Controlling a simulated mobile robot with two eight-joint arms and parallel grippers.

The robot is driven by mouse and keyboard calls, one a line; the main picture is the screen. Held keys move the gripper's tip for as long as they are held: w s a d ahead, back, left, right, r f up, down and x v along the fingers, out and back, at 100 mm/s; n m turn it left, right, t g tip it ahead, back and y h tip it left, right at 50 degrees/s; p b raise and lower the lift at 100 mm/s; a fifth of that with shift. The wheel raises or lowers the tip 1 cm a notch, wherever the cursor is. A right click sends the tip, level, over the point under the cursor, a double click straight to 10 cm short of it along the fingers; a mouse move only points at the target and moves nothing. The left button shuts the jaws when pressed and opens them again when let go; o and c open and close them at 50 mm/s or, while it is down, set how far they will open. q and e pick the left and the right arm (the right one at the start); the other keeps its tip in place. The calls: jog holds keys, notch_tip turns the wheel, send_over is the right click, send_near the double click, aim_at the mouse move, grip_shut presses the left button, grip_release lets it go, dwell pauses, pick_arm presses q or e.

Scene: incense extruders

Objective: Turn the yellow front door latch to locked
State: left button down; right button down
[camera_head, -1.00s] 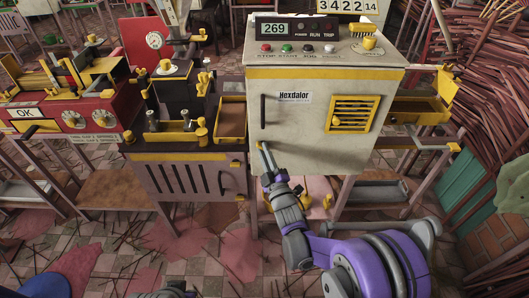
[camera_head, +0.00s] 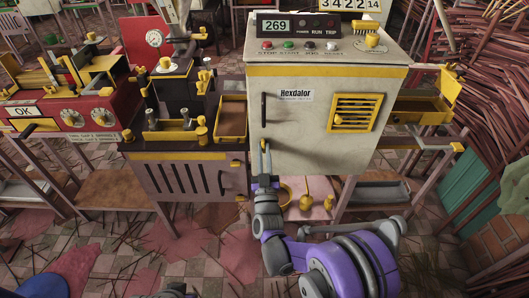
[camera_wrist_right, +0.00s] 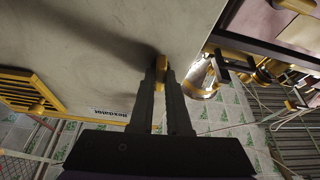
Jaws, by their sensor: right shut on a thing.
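The yellow front door latch (camera_head: 264,145) is a small piece low on the left edge of the pale Hexdalor cabinet's front door (camera_head: 300,135), below the dark vertical handle (camera_head: 263,108). My right gripper (camera_head: 265,150) comes up from below and is shut on the latch. In the right wrist view the yellow latch (camera_wrist_right: 162,68) sits between the two dark fingertips (camera_wrist_right: 163,75), which hide part of it. I cannot tell its exact angle. My left gripper's fingers do not show; only a small dark part of my left arm is at the head view's bottom edge.
A yellow vent grille (camera_head: 353,113) is on the door's right side. A lower cabinet with yellow trays (camera_head: 190,133) stands close on the left. A yellow-edged tray (camera_head: 420,110) juts out on the right, near stacked reddish sticks (camera_head: 490,80). Debris litters the tiled floor.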

jog(key=m+h, duration=0.2)
jog(key=m, duration=0.1)
jog(key=m+h, duration=0.2)
jog(key=m, duration=0.2)
jog(key=shift+a+m, duration=0.15)
jog(key=shift+m, duration=0.15)
jog(key=shift+m+h, duration=0.3)
jog(key=c, duration=0.9)
grip_release()
jog(key=v, duration=1)
jog(key=shift+s+r+p, duration=0.1)
jog(key=shift+s+p, duration=0.3)
jog(key=shift+s, duration=0.05)
